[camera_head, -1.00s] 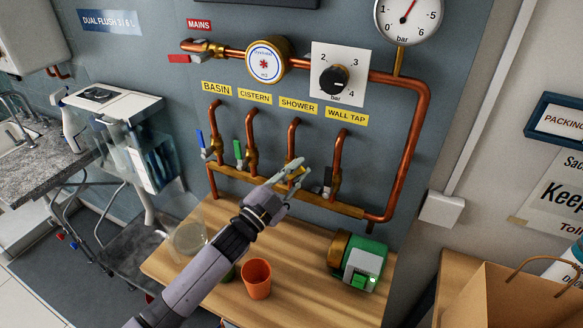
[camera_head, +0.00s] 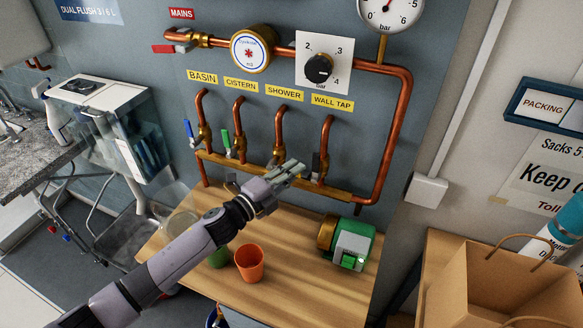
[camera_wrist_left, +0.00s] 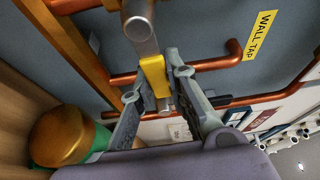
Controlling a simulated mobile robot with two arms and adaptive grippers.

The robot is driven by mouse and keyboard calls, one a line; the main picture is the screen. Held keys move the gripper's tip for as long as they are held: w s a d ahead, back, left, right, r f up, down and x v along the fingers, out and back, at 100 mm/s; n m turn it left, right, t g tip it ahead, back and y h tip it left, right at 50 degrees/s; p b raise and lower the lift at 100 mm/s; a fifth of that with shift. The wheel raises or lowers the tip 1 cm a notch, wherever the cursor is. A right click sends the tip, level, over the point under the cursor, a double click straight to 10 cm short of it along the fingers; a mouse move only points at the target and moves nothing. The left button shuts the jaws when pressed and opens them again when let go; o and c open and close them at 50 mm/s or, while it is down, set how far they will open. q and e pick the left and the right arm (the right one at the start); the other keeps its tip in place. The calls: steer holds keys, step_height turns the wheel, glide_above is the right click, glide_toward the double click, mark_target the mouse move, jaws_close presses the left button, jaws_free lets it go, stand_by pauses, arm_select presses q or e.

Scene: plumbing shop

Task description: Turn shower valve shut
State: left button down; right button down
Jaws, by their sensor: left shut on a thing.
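The shower valve sits under the SHOWER label (camera_head: 284,92), at the foot of the copper shower pipe (camera_head: 279,130) in the head view. My left gripper (camera_head: 290,172) reaches up to it from the lower left and covers most of the valve there. In the left wrist view the valve's yellow lever sleeve (camera_wrist_left: 154,76) lies between the two fingers, and they are shut on it. A bare metal part of the lever shows above the sleeve. My right gripper is not in view.
The basin's blue lever (camera_head: 189,130) and cistern's green lever (camera_head: 226,140) stand to the left. The wall tap's dark lever (camera_head: 316,163) is close on the right. Below are an orange cup (camera_head: 249,262) and a green device (camera_head: 353,240) on the wooden bench (camera_head: 290,290).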

arm_select(q)
steer(key=shift+f, duration=0.2)
stand_by(0.4)
steer(key=c, duration=1.5)
jaws_free()
steer(key=shift+c, duration=0.2)
steer(key=shift+s, duration=0.1)
steer(key=v, duration=1.2)
steer(key=shift+r, duration=0.1)
